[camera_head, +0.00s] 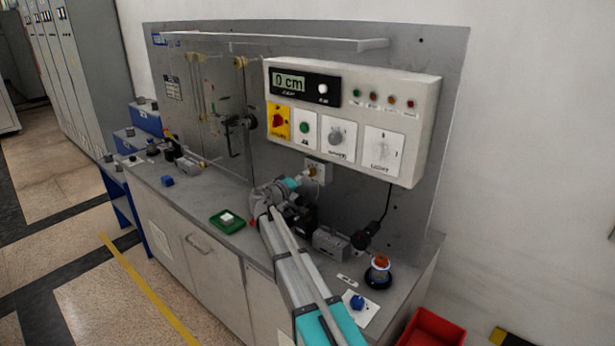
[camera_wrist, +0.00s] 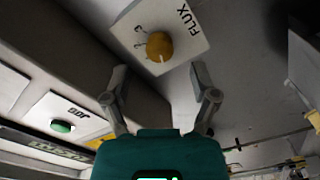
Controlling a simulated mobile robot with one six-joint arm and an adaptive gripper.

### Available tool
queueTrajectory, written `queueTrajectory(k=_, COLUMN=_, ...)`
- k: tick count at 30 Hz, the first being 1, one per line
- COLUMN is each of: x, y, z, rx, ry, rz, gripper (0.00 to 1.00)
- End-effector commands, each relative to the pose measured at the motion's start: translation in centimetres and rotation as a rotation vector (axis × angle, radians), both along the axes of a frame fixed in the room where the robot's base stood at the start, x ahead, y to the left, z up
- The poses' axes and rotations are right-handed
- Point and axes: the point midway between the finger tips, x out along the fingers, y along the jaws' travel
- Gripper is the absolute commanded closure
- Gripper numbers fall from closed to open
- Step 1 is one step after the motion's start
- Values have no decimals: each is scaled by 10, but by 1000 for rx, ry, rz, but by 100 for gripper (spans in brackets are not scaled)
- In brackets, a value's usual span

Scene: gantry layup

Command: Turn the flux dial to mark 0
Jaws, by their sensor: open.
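The flux dial is a round yellow-orange knob (camera_wrist: 159,46) on a white plate (camera_wrist: 190,30) lettered FLUX, seen in the wrist view. Small numerals stand beside the knob; they are too small to read surely, and I cannot tell which mark it points at. In the head view, the dial's plate (camera_head: 325,168) is on the grey panel below the control box, partly hidden by my arm. My gripper (camera_wrist: 158,70) is open and empty, its two fingers spread to either side below the knob in the wrist view, apart from it. In the head view my gripper (camera_head: 296,182) is close to the plate.
The control box (camera_head: 425,85) with knobs, switches and a display reading 0 cm overhangs the dial. On the bench are a green tray (camera_head: 240,226), a grey block (camera_head: 331,241) and a spool-like item (camera_head: 378,272). A red bin (camera_head: 435,328) stands at lower right.

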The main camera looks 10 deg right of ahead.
Motion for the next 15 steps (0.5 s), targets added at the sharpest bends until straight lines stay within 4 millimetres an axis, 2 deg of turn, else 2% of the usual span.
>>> queueTrajectory(k=6, x=-23, y=31, z=0, rx=0, ry=0, rz=2, gripper=24)
queueTrajectory(k=15, x=-42, y=57, z=0, rx=0, ry=1, rz=1, gripper=24)
